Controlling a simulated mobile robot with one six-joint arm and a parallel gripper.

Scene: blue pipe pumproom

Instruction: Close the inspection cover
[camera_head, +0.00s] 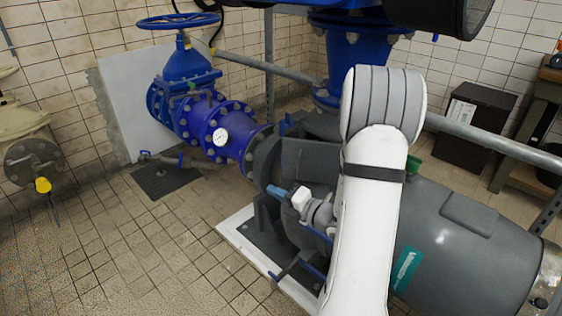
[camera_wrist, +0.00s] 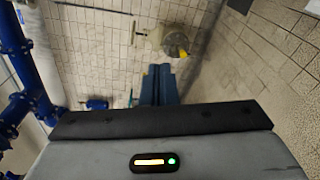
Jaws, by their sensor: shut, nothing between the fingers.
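A flat dark grey panel (camera_head: 308,158) stands tilted up over the pump coupling in the head view, just left of my white arm. It looks like the inspection cover, raised, but I cannot tell for sure; its hinge is not clear. My gripper (camera_head: 272,190) is in front of the panel's lower left part, with its blue fingers pointing left. I cannot tell whether they touch it. In the wrist view my gripper's blue fingers (camera_wrist: 158,70) lie together, shut and empty. No cover shows in that view.
A grey motor (camera_head: 450,250) lies right of my arm. A cream flanged pipe (camera_head: 28,150) is at the left. The tiled floor (camera_head: 130,260) at front left is clear.

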